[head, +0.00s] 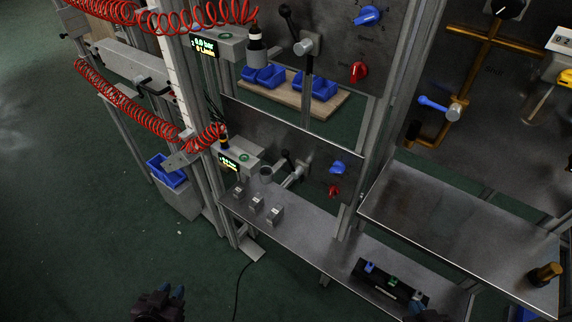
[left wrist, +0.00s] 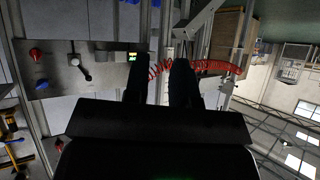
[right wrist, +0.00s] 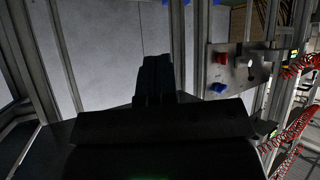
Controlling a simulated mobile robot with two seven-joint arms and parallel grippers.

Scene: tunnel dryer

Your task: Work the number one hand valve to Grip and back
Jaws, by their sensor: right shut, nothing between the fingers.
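Two grey panels each carry a hand valve with a black lever. The lower panel's hand valve (head: 296,177) sits left of a blue knob (head: 338,167) and a red knob (head: 334,190). The upper panel's hand valve (head: 305,45) has its lever pointing up and left. I cannot read a Grip mark or a valve number. A lever valve also shows in the left wrist view (left wrist: 78,62). My left gripper (head: 172,291) is open and empty, low and well away from the panels. My right gripper (right wrist: 155,80) is shut and empty, touching nothing visible in its wrist view.
A steel shelf (head: 310,222) with several small metal blocks runs under the lower panel. A black box with coloured switches (head: 388,285) lies lower right. Another steel shelf (head: 455,225) juts out at right. Red coiled hoses (head: 130,110) hang at left. The green floor at left is clear.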

